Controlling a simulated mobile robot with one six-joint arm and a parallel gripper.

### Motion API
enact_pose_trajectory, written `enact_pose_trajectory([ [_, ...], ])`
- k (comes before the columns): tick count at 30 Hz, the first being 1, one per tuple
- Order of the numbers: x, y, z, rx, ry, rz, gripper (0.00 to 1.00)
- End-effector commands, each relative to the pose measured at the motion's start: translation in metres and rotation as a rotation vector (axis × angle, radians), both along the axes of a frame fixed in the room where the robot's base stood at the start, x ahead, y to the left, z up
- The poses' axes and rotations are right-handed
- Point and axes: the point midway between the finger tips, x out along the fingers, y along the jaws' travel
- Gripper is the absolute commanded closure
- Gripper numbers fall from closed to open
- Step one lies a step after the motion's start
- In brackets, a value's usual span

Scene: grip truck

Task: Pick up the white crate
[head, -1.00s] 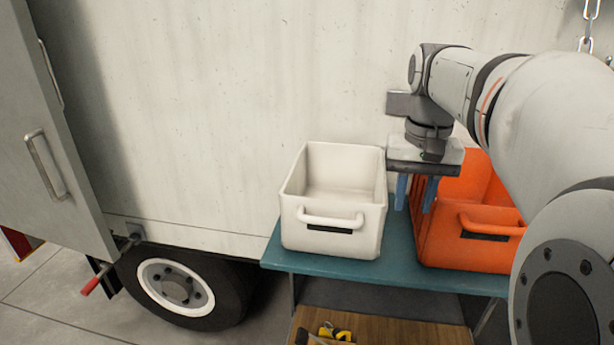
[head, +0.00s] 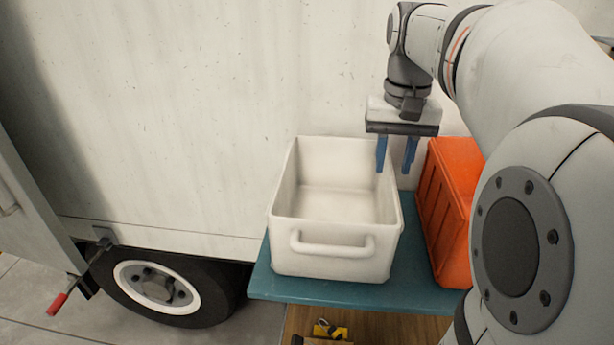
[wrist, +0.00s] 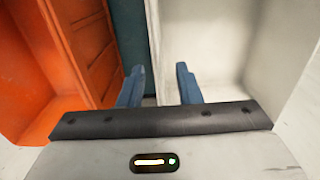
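The white crate (head: 335,258) stands upright and empty on a teal table, with a handle on its near side. My gripper (head: 396,168) points down at the crate's right wall. Its two blue fingers are apart, one on the inner side of the wall and one on the outer side. In the wrist view, the white crate's rim (wrist: 154,40) runs between the open fingers (wrist: 158,85). I cannot tell whether either finger touches the wall.
An orange crate (head: 450,205) stands close to the right of the white crate, with a narrow gap between. The teal table (head: 330,291) has a little bare edge in front. The truck's pale wall (head: 200,100) rises close behind. A wheel (head: 165,288) is at lower left.

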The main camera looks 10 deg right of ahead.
Motion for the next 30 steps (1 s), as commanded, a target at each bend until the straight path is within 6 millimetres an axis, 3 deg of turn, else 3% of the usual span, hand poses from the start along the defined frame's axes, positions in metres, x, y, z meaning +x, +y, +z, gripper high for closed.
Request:
enact_pose_trajectory([
  [18, 0.004, -0.001, -0.073, 0.001, 0.002, 0.005, 0.69],
  [26, 0.004, 0.0, -0.077, 0.0, 0.0, 0.006, 0.69],
  [30, 0.004, 0.0, -0.077, 0.0, 0.0, 0.006, 0.79],
])
